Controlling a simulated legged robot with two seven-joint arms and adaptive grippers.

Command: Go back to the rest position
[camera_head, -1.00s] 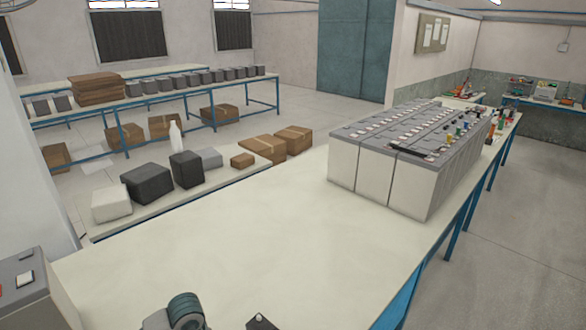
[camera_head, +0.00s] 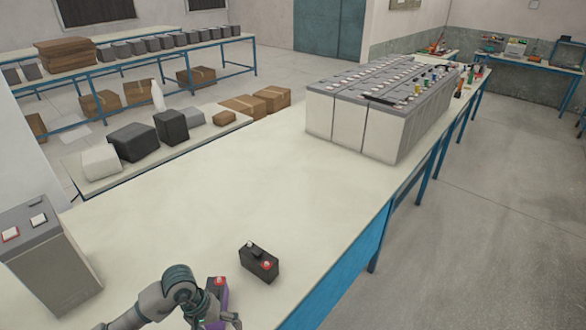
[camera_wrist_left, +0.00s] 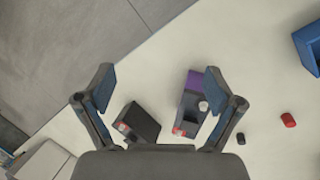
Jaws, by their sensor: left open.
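My left gripper (camera_head: 226,318) is at the bottom of the head view, above the near part of the table. In the left wrist view its two fingers (camera_wrist_left: 160,82) are spread wide with nothing held between them. A small black battery (camera_head: 258,262) with a red terminal stands clear of the gripper; it is also in the wrist view (camera_wrist_left: 138,123). A purple and black battery (camera_head: 219,290) sits beside it, partly hidden by my left gripper; the wrist view shows it near one finger (camera_wrist_left: 188,103). My right gripper is in neither view.
Large grey-topped batteries (camera_head: 345,125) stand in a row on the far part of the long table (camera_head: 200,200). A grey battery (camera_head: 50,262) stands at the left. The wrist view shows red caps (camera_wrist_left: 288,120) and a blue container (camera_wrist_left: 308,45). The table's middle is clear.

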